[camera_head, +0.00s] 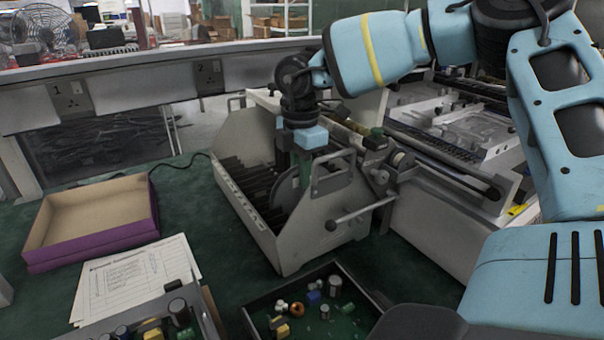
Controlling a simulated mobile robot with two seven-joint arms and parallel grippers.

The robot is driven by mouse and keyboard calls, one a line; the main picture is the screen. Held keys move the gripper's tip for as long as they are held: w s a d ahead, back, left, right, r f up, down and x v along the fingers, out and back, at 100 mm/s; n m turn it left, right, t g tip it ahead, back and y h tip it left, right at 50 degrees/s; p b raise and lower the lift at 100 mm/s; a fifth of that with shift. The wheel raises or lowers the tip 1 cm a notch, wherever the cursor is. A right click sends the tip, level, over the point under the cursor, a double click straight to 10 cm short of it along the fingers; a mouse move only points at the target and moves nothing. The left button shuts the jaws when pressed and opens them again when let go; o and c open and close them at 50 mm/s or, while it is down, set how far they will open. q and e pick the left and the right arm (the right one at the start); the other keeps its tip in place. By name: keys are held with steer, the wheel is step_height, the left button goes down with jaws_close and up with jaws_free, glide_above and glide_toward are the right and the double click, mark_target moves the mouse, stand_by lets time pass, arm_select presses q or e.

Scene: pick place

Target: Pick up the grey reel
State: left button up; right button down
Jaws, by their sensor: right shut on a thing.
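The grey reel (285,192) stands upright in the white slotted rack (318,238), near the rack's right end. Only part of its disc shows between the rack walls. My right gripper (303,165) points down into the rack from above and is shut on the reel's upper edge. Its fingertips are partly hidden by the rack's end and handle. My left gripper is not in view.
A machine with rails (455,165) stands close right of the rack. An open purple-sided box (90,240), paper sheets (135,280) and a dark tray of components (258,318) lie on the green table. Table between the box and rack is clear.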

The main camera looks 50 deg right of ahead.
step_height(320, 180, up, 18)
steer(key=p, duration=0.1)
stand_by(0.7)
